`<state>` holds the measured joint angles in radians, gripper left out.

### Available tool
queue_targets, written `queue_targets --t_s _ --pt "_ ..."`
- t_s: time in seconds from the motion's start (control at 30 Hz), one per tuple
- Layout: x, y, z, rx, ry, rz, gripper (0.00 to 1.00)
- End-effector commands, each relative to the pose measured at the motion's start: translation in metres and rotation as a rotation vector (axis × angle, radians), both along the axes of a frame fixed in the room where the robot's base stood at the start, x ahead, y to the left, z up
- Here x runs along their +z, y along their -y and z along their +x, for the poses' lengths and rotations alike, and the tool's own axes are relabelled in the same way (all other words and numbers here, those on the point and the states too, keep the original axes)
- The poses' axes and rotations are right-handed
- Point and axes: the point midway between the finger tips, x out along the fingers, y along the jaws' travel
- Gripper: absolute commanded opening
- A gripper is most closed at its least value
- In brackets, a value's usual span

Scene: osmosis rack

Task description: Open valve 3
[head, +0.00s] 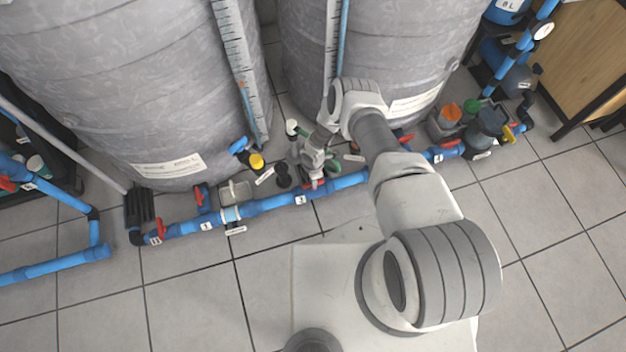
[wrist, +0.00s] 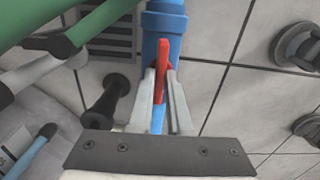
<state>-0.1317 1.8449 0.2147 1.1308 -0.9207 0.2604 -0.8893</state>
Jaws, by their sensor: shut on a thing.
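A red valve handle (wrist: 164,58) stands between the two fingers of my gripper (wrist: 162,76) in the wrist view. The fingers are shut on it from both sides. The handle points roughly along the blue pipe (wrist: 163,22) beneath. In the head view my gripper (head: 316,180) reaches down to the front blue pipe (head: 270,204), just above a small white number label (head: 300,200). The gripper covers much of the handle there, and the label's number is too small to read surely.
Other red handles (head: 156,233) sit along the same pipe. Two large grey tanks (head: 120,95) stand behind. A black fitting (wrist: 106,97) and a green pipe (wrist: 100,20) are close to my gripper's left in the wrist view. Tiled floor (head: 190,300) in front is free.

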Motion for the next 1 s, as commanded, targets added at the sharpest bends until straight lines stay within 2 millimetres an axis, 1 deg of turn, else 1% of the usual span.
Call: queue_targets --t_s 0.03,0.17,0.2,0.43,0.57,0.67,1.0 --pt "0.000 0.000 0.000 0.002 -0.001 -0.001 0.22" --pt "0.000 0.000 0.000 0.001 0.000 -0.001 0.45" --pt "0.000 0.000 0.000 0.001 0.000 -0.001 0.46" --pt "0.000 0.000 0.000 0.000 0.000 0.000 0.46" --pt "0.009 0.000 0.001 0.001 0.001 0.000 0.46" --pt "0.025 0.000 0.001 0.002 0.002 0.000 0.46" --pt "0.108 0.000 0.001 0.002 0.001 -0.001 0.46"
